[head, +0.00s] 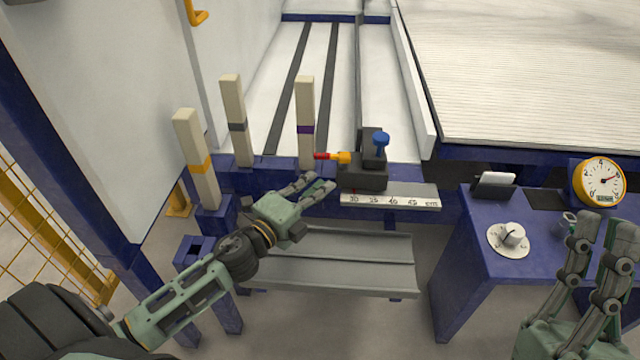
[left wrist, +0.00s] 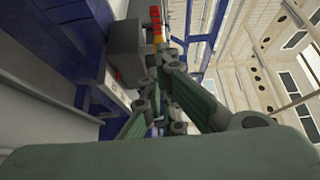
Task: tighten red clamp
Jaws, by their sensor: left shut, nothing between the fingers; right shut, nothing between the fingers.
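The clamp has a red handle end (head: 322,156) with an orange-yellow part (head: 343,157), sticking out left from a dark block (head: 362,172) on the rail. A blue knob (head: 380,142) stands on the same block. My left gripper (head: 316,184) is shut and empty, just below and in front of the red end, seemingly apart from it. In the left wrist view the red and yellow part (left wrist: 157,30) shows just beyond the fingertips (left wrist: 165,55); whether they touch is unclear. My right gripper (head: 603,225) is shut and empty at the lower right, by the blue cabinet.
A white ruler scale (head: 390,201) runs below the block. Several cream posts stand left, one with a purple band (head: 305,115) near the clamp. A grey trough (head: 340,262) lies below.

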